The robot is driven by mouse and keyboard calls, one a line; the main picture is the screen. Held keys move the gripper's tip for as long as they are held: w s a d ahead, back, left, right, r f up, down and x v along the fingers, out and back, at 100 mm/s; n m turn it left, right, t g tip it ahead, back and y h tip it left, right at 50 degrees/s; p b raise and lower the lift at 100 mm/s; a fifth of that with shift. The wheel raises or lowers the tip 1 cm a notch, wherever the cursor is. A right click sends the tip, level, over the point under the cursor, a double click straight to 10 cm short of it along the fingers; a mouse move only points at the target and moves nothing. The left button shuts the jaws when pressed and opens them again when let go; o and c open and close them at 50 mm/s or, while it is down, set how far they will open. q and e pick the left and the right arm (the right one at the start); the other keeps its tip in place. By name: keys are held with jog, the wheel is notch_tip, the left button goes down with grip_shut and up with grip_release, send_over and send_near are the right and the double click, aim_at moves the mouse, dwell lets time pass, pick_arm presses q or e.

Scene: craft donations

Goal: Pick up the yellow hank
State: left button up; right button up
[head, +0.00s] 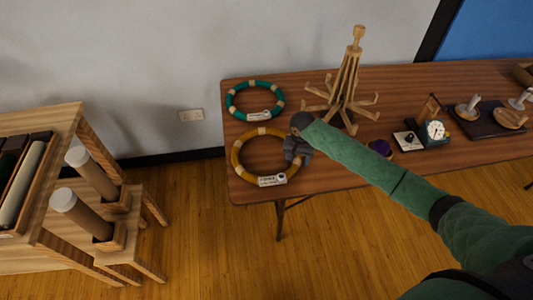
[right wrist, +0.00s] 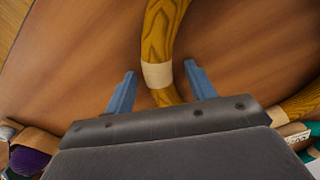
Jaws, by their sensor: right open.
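The yellow hank (head: 238,166) is a ring with pale bands and a white tag, lying on the wooden table near its left end. My right gripper (head: 297,158) is over the hank's right side in the head view. In the right wrist view, my right gripper (right wrist: 160,88) is open, with its two blue fingers on either side of the yellow hank (right wrist: 165,25) at a pale band. I cannot tell whether the fingers touch it. My left gripper is not in view.
A teal hank (head: 233,105) lies behind the yellow one. A wooden stand with arms (head: 346,85) is behind my right gripper. A scale (head: 435,131) and a dark tray (head: 488,122) are farther right. A shelf with tubes (head: 85,205) stands at left.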

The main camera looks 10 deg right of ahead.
jog(key=c, duration=1)
jog(key=shift+c, duration=0.2)
jog(key=shift+r, duration=0.1)
